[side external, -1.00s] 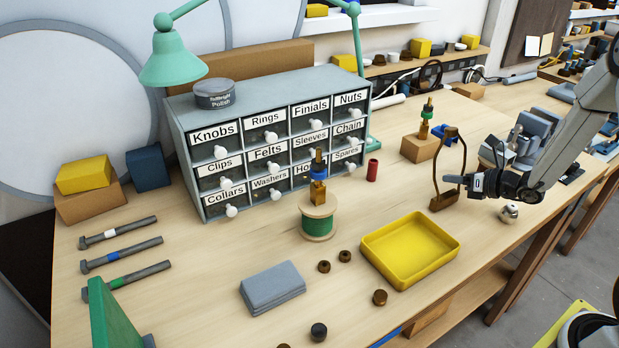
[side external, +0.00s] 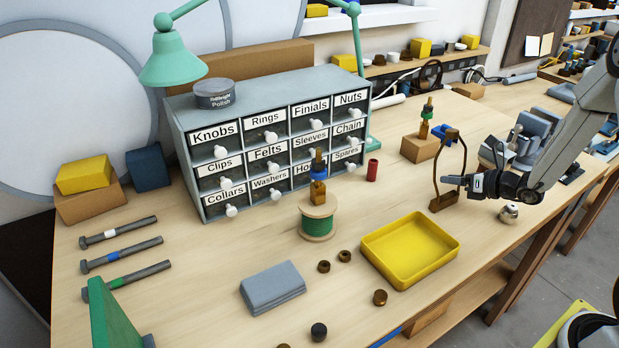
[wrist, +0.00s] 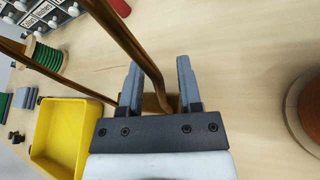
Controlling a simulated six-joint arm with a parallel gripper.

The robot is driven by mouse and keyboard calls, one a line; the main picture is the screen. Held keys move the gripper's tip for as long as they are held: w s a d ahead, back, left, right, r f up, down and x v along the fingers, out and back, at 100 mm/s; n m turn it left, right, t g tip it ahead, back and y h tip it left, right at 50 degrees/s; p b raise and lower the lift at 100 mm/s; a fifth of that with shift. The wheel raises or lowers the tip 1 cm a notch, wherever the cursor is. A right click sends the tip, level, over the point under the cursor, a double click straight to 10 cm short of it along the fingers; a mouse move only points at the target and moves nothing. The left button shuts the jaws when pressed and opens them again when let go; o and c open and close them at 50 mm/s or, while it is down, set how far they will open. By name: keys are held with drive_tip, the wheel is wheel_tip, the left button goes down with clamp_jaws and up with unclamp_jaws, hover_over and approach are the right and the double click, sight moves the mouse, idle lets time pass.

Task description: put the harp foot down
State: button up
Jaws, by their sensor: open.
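The harp, a brown metal loop (side external: 465,158) on a small block-like foot (side external: 443,203), stands upright on the bench right of the yellow tray. Its foot appears to rest on the wood. My gripper (side external: 452,181) reaches in from the right, low on the loop. In the wrist view my gripper (wrist: 160,82) is open, its two grey fingers apart. One brown rod of the harp (wrist: 138,55) runs down between them. The foot (wrist: 152,103) shows partly behind the fingers; the rest of it is hidden.
The yellow tray (side external: 373,255) is empty, left of the harp. A shiny round part (side external: 509,213) lies below my wrist. A green wire spool (side external: 319,226) and grey drawers (side external: 187,160) stand further left.

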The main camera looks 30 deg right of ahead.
drive_tip(key=v, duration=1.2)
drive_tip(key=shift+a+f, duration=0.1)
idle(0.4)
